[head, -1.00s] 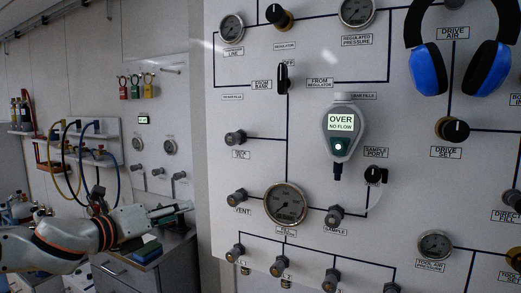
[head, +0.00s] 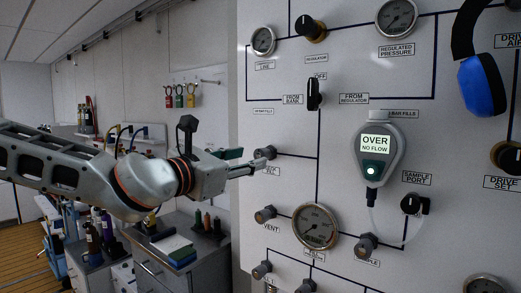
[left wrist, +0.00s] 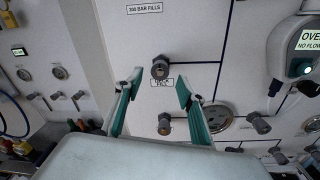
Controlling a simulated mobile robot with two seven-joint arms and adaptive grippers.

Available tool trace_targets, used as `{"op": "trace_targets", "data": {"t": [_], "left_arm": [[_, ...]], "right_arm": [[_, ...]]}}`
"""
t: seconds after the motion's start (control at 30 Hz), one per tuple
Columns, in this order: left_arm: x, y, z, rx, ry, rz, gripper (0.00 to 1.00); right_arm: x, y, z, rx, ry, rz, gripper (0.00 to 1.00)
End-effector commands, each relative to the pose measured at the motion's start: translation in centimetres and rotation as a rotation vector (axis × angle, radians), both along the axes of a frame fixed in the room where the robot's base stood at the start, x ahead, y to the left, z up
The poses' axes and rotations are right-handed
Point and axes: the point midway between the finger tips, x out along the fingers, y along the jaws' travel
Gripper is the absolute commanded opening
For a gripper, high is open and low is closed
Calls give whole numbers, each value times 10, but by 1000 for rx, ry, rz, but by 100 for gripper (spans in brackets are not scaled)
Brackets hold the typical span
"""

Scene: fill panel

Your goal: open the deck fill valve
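The deck fill valve knob (head: 265,152) is a small grey knob on the white panel, left of the dark vertical line. Its label (head: 271,170) is partly hidden by my left gripper (head: 258,161), whose tips come up to the knob from the left. In the left wrist view the knob (left wrist: 160,68) shows above its label, between and just beyond the two green-padded fingers. The left gripper (left wrist: 157,86) is open and empty there. I cannot tell whether the fingers touch the knob. My right gripper is not in view.
Below are the vent knob (head: 265,214), a fill gauge (head: 315,226) and the sample knob (head: 366,245). A grey analyser (head: 376,158) reading "OVER NO FLOW" hangs to the right. Blue ear defenders (head: 482,84) hang at upper right. A cabinet (head: 165,270) stands behind my arm.

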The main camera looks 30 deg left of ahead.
Motion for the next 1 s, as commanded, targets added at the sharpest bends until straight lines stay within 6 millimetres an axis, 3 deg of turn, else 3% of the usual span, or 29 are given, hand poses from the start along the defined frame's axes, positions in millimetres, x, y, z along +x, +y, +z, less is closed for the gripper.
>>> {"op": "trace_targets", "data": {"t": [0.03, 0.5, 0.93, 1.0], "left_arm": [[5, 0, 2, -3, 3, -1, 39], [51, -1, 0, -2, 1, 1, 39], [57, -1, 0, -3, -1, 1, 39], [57, -1, 0, -3, 0, 1, 23]], "right_arm": [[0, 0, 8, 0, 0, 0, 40], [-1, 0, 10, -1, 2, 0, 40], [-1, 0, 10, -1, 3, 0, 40], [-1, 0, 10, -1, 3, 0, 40]]}}
